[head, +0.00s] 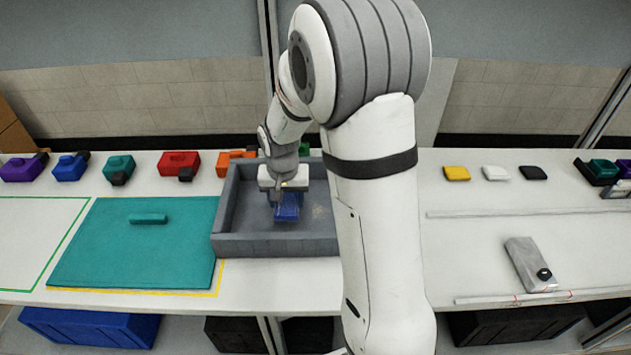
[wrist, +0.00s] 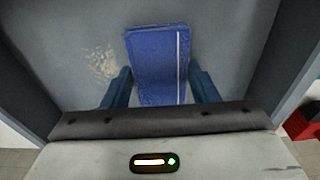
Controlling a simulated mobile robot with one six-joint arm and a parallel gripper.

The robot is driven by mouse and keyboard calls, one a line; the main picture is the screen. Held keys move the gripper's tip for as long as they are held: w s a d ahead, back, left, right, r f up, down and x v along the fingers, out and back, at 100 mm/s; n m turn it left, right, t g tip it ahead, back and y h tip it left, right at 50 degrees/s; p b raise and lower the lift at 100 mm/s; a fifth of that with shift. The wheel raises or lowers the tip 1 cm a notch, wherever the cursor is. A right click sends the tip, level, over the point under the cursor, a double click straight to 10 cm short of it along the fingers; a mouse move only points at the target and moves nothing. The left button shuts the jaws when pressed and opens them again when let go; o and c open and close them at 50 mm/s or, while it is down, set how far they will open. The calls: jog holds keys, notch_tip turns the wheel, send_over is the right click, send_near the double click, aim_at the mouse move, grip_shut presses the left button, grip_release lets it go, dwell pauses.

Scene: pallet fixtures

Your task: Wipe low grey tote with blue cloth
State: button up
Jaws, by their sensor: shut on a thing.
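The low grey tote (head: 280,245) stands on the white table, partly hidden behind my arm. My gripper (head: 287,205) is inside the tote, shut on the folded blue cloth (head: 287,213). In the wrist view the blue cloth (wrist: 158,65) sits between the two dark blue fingers of my gripper (wrist: 160,88), over the grey tote floor (wrist: 225,45). A pale speckled patch (wrist: 103,64) lies on the floor to the left of the cloth. I cannot tell whether the cloth touches the floor.
A teal mat (head: 120,260) with a teal bar (head: 148,219) lies left of the tote. Several coloured items, including a red one (head: 179,163), line the table's back edge. A grey box-like item (head: 530,264) lies at right. Yellow, white and black pads lie behind it.

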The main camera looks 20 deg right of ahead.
jog(key=shift+r+p, duration=1.2)
jog(key=shift+r, duration=1)
